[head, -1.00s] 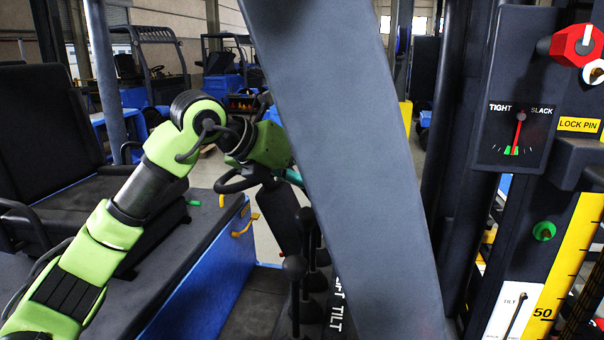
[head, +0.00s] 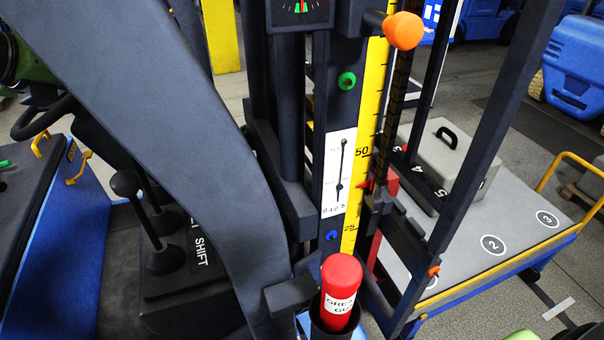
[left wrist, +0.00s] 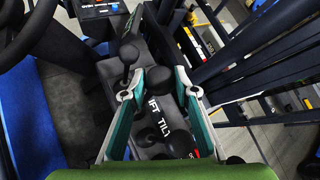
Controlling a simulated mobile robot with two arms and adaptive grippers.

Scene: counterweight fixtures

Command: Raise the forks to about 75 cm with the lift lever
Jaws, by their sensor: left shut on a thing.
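In the left wrist view, the two teal fingers of my left gripper (left wrist: 156,98) are shut on the black knob of a lever (left wrist: 155,82). The partly covered label "IFT" beside it suggests the lift lever. In the head view that gripper and knob are hidden behind the grey post; only part of my left arm shows at the upper left. The dark carriage (head: 378,205) is beside the scale; the forks cannot be made out.
Other black-knobbed levers (head: 124,184) stand left of the grey post (head: 160,110). A red-capped cylinder (head: 341,285) stands in front of the mast. Behind it is a blue-framed cart (head: 520,270) with a grey weight block (head: 440,160) on it.

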